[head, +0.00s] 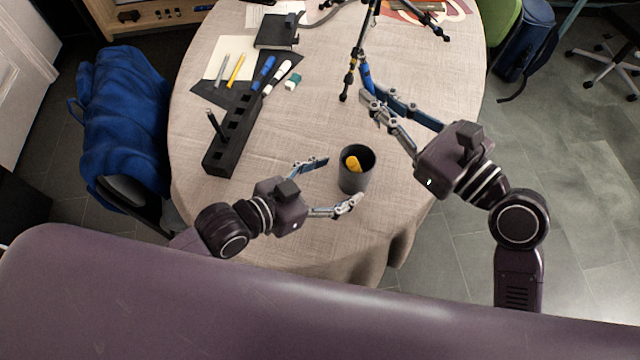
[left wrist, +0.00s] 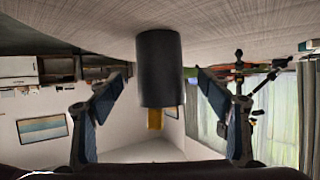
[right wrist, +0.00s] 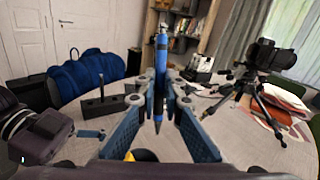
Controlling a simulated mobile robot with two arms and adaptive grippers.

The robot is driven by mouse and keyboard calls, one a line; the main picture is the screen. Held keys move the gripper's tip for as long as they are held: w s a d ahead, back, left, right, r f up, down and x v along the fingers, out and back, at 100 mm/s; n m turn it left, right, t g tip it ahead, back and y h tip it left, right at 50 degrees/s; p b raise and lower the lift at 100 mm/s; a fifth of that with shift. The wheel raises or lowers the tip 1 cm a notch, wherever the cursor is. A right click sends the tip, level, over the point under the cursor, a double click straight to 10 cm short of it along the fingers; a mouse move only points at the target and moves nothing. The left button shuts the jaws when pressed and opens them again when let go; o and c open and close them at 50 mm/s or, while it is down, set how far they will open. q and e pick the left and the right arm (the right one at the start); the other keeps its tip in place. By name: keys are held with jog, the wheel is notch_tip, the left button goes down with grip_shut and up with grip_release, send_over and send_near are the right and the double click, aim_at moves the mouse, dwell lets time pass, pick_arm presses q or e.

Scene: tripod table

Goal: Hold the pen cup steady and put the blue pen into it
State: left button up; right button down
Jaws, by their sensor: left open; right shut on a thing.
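The pen cup (head: 350,184) is a dark grey cylinder standing upright near the table's front, with a yellow-orange thing (head: 353,163) inside. My left gripper (head: 342,180) is open at the cup's left, with fingertips at its back and front sides. In the left wrist view the upside-down cup (left wrist: 160,65) appears centred between the open fingers; contact cannot be told. My right gripper (head: 372,96) is shut on the blue pen (head: 365,74), behind the cup and above the table. In the right wrist view the pen (right wrist: 161,60) stands nearly upright between the fingertips (right wrist: 160,95).
A black slotted block (head: 222,158) holding a dark pen stands at the left. Behind it are a blue marker (head: 263,70), white markers (head: 281,72), a small green-and-white block (head: 293,82) and paper. A tripod (right wrist: 245,98) stands at the back. Cloth right of the cup is clear.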

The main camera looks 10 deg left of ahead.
pick_arm(q)
jog(key=x, duration=0.6)
jog(key=shift+f, duration=0.1)
jog(key=c, duration=1.4)
pick_arm(e)
send_over(368, 149)
jog(key=s, duration=0.4)
jog(key=shift+f, duration=6.5)
jog(key=shift+a, duration=0.2)
jog(key=c, duration=2)
grip_release()
